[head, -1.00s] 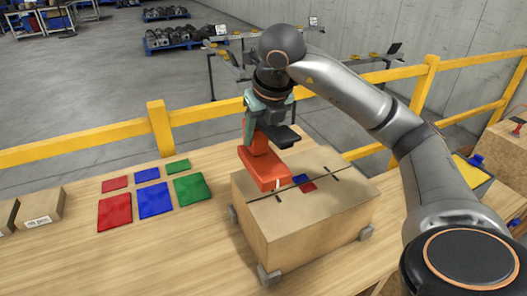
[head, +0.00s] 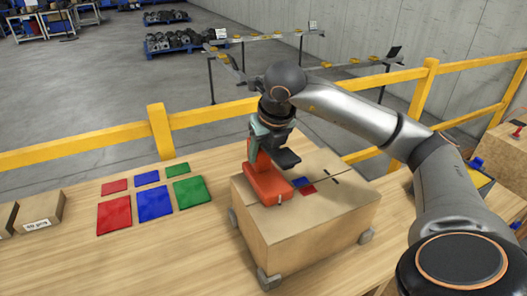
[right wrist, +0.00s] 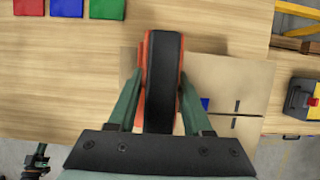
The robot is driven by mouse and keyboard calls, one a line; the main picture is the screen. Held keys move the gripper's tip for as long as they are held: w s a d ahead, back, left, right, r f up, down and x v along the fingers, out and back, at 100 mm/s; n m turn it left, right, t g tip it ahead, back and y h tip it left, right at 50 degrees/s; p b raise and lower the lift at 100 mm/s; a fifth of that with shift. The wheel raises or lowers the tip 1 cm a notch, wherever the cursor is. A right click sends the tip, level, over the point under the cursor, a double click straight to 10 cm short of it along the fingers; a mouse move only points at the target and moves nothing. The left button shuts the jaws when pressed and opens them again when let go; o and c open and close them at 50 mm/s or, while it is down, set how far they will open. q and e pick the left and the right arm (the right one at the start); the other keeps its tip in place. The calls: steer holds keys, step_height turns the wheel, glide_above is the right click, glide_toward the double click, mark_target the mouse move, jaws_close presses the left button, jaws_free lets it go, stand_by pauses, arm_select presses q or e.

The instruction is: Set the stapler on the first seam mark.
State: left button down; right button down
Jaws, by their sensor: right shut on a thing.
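The stapler (head: 266,183), orange-red with a black strip, is in my right gripper (head: 262,150). In the right wrist view, the stapler (right wrist: 163,75) sits between the green fingers (right wrist: 160,100). Its base is at the left part of the top of the cardboard box (head: 310,228); I cannot tell whether it touches. A dark seam runs along the box top. One dark cross mark (head: 331,178) shows to the right of the stapler; the seam's left part is hidden under the stapler. A dark green part like my left gripper (right wrist: 38,158) shows small at the lower left.
A blue and red patch (head: 302,184) lies on the box beside the stapler. Red, blue and green tiles (head: 154,203) lie left of the box. Grey corner blocks (head: 270,279) surround the box's foot. A yellow rail (head: 200,115) runs behind the table.

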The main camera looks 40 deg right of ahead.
steer(key=shift+c, duration=1.6)
jaws_free()
steer(key=shift+r, duration=0.2)
steer(key=p+v, duration=0.1)
steer(key=v, duration=0.9)
steer(key=shift+s+r, duration=0.1)
steer(key=shift+r, duration=0.25)
steer(key=shift+s+a+r+p, duration=0.15)
steer(key=shift+s+r+p, duration=0.2)
steer(key=shift+r+p, duration=0.15)
